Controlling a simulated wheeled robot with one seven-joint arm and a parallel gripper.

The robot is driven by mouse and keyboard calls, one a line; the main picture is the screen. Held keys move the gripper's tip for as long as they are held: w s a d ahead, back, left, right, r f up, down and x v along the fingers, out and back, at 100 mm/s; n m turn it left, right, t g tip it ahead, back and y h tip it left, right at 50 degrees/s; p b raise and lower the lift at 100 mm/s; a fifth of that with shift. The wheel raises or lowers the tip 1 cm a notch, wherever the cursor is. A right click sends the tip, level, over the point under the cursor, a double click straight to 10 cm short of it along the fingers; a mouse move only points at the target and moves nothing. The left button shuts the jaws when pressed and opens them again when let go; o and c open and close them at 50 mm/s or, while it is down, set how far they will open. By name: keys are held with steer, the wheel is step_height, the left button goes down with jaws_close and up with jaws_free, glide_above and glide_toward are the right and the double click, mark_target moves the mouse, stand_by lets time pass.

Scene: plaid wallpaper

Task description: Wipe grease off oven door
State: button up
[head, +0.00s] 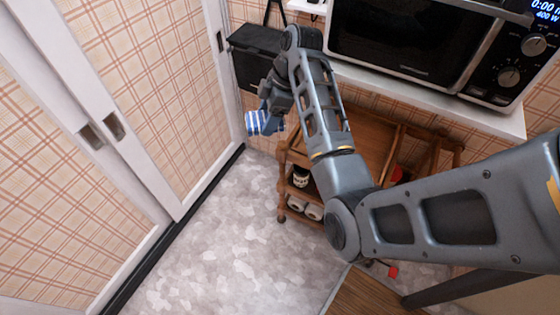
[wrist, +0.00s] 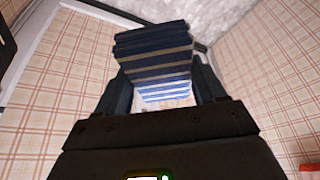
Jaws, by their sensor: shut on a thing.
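A folded cloth (head: 257,123) with blue and white stripes is in my gripper (head: 268,110), left of centre in the head view. In the wrist view the striped cloth (wrist: 155,48) sits between the two dark fingers of my gripper (wrist: 163,82), which are shut on it. An oven (head: 410,40) with a dark glass door, silver trim and knobs stands on a white shelf at the upper right. The cloth is to the left of the oven and lower in the picture, apart from it. No grease can be made out on the door.
A wooden cart (head: 375,140) with jars and rolls stands below the shelf (head: 430,100), partly behind my arm. A black box (head: 255,50) is at the wall behind my gripper. White-framed sliding doors (head: 150,90) line the left.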

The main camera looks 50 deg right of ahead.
steer(key=w+d+r+m+h, duration=0.1)
steer(key=w+d+r+m, duration=0.25)
steer(key=r, duration=0.65)
steer(key=w+d+r+m+t+h, duration=0.1)
steer(key=w+d+r+m+h, duration=0.2)
steer(key=r, duration=0.7)
steer(key=w+d+r+m, duration=0.1)
steer(key=d+r+m, duration=0.35)
steer(key=r, duration=0.55)
steer(key=s+r+m+g+h, duration=0.1)
steer(key=s+r+m, duration=0.4)
steer(key=r, duration=0.4)
steer(key=s+r+m+g+h, duration=0.1)
steer(key=s+r+m+h, duration=0.1)
steer(key=s+r+m, duration=0.45)
steer(key=s+a+r+m+g+p, duration=0.1)
steer(key=s+a+r+m+g, duration=0.15)
steer(key=s+r, duration=0.6)
steer(key=shift+m+t, duration=0.3)
steer(key=shift+t, duration=0.15)
steer(key=shift+s+d+f, duration=0.1)
steer(key=shift+s+f, duration=0.15)
steer(key=shift+f, duration=1)
steer(key=shift+s+d+f, duration=0.1)
steer(key=shift+s+f, duration=0.15)
steer(key=shift+f, duration=1)
steer(key=shift+s+d+f, duration=0.1)
steer(key=shift+s+f, duration=0.15)
steer(key=shift+f, duration=1)
